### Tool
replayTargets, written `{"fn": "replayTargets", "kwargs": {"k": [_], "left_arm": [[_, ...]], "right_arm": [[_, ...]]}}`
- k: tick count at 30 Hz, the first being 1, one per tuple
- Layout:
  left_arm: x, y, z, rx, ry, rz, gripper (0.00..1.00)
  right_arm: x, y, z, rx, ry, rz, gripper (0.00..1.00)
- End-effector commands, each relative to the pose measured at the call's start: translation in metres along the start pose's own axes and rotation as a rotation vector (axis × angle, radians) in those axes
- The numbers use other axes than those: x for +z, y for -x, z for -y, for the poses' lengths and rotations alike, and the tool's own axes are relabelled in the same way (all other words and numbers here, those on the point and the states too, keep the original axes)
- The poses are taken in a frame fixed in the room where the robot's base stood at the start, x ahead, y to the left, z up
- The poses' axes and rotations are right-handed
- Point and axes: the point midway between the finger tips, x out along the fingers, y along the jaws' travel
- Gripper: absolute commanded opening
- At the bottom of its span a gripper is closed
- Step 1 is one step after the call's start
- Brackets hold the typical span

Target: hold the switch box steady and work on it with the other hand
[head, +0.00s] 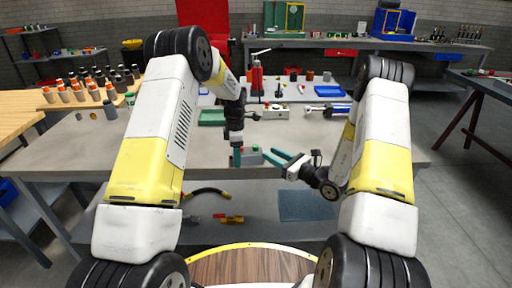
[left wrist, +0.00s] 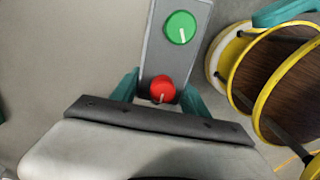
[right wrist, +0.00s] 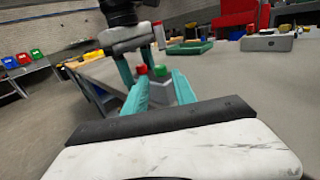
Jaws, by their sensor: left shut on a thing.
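The switch box is a small grey box with a green knob and a red knob. In the left wrist view the switch box (left wrist: 160,50) lies between the teal fingers of my left gripper (left wrist: 160,90), with the red knob (left wrist: 161,89) nearest the palm and the green knob (left wrist: 180,27) beyond. In the head view the box (head: 251,157) is held at the table's front edge by my left gripper (head: 240,158). My right gripper (head: 278,160) is open to the right of the box; in the right wrist view its fingers (right wrist: 153,88) point toward the box, with no contact clearly visible.
Many orange-topped and dark cylinders stand at the left. A lower shelf holds a hose (head: 208,191) and a dark mat (head: 308,205).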

Motion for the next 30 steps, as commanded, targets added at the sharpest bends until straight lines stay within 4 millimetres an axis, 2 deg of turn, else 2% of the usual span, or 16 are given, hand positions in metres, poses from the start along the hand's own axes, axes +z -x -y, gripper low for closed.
{"fn": "replayTargets", "kwargs": {"k": [1, 6, 12, 18, 25, 26, 30], "left_arm": [[-0.001, 0.000, 0.000, 0.000, 0.000, -0.001, 0.00], [-0.001, 0.000, 0.000, 0.000, 0.000, -0.001, 0.00], [-0.001, 0.000, 0.000, 0.000, 0.000, -0.001, 0.00], [-0.001, 0.000, 0.000, 0.000, 0.000, -0.001, 0.00], [0.000, 0.000, 0.000, 0.000, 0.000, -0.001, 0.00], [0.000, 0.000, 0.000, 0.000, 0.000, -0.001, 0.00], [-0.001, 0.000, 0.000, 0.000, 0.000, -0.001, 0.00]], "right_arm": [[0.000, -0.013, -0.002, 0.005, 0.001, 0.002, 0.32], [0.000, -0.047, -0.002, 0.005, 0.001, 0.001, 0.32], [0.000, -0.075, -0.001, 0.004, 0.000, 0.000, 0.32], [0.000, -0.084, -0.001, 0.003, 0.000, 0.000, 0.32], [0.000, -0.085, -0.001, 0.002, -0.001, 0.000, 0.32], [0.000, -0.085, -0.001, 0.002, -0.001, 0.000, 0.28], [0.000, -0.085, -0.001, 0.002, -0.001, 0.000, 0.01]]}}
